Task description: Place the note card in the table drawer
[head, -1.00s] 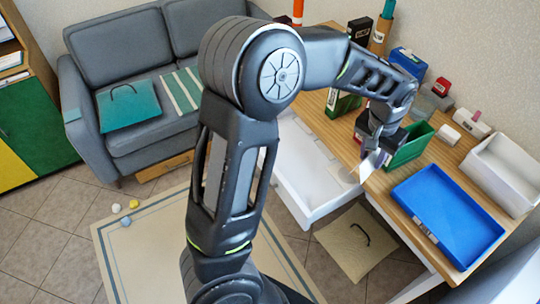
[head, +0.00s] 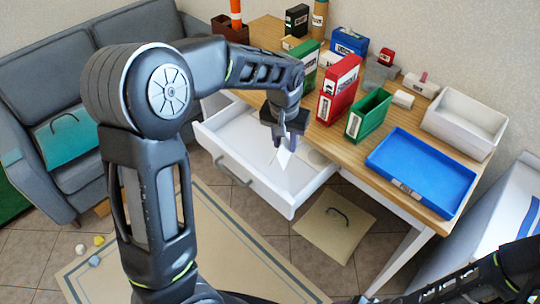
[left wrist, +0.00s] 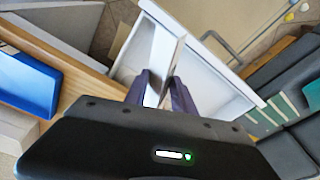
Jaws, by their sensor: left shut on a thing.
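My left gripper (head: 284,150) is shut on the white note card (head: 284,158) and holds it over the open table drawer (head: 240,160). The card hangs down from the fingertips, tilted. In the left wrist view the card (left wrist: 160,62) stands between the two dark fingers (left wrist: 160,88), with the white drawer (left wrist: 205,72) behind it. I cannot tell how far the card is above the drawer floor. The drawer is pulled out from the table's front, its handle facing the rug. Part of my right arm shows at the lower right; its gripper is not visible.
The wooden table (head: 360,155) carries a blue tray (head: 420,170), a white bin (head: 465,125), a red file box (head: 338,88) and a green one (head: 368,115). A beige bag or mat (head: 337,222) lies on the floor under the table. A grey sofa stands at left.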

